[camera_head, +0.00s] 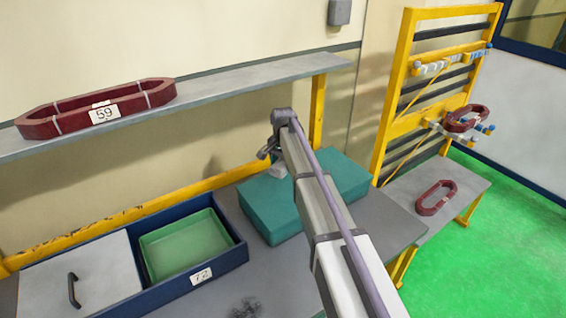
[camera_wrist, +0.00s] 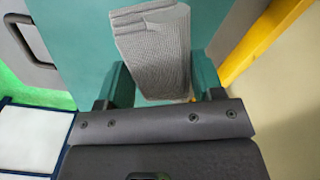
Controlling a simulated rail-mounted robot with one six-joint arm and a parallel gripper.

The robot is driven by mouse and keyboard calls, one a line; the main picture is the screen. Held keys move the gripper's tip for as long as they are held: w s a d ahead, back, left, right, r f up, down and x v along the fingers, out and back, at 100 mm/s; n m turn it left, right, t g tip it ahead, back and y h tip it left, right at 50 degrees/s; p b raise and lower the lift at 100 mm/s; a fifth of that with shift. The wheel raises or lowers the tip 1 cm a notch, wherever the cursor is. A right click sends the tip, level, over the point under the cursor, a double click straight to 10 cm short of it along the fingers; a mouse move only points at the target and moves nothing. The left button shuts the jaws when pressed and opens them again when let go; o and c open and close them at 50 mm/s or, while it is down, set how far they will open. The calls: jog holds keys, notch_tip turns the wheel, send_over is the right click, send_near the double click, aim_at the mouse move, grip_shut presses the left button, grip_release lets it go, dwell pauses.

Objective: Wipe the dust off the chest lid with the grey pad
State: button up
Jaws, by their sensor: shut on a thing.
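A teal box (camera_head: 318,188), which looks like the chest, stands on the grey bench. Its flat top is partly hidden by my arm, and I cannot make out dust on it. My gripper (camera_head: 272,152) is over the left part of this box in the head view. The grey pad (camera_wrist: 152,48) is a ribbed block held between the fingers of my gripper (camera_wrist: 162,82) in the wrist view. The teal surface (camera_wrist: 80,45) lies behind the pad there. I cannot tell whether the pad touches it.
A blue box (camera_head: 222,262) with a green tray (camera_head: 180,245) and a grey handled panel (camera_head: 85,278) stands left. A shelf (camera_head: 235,76) with a dark red coil (camera_head: 75,110) runs above; a yellow rack (camera_head: 400,95) stands right.

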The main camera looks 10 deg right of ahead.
notch_tip(320, 180, up, 3)
jog(key=p, duration=0.3)
jog(key=shift+r, duration=0.1)
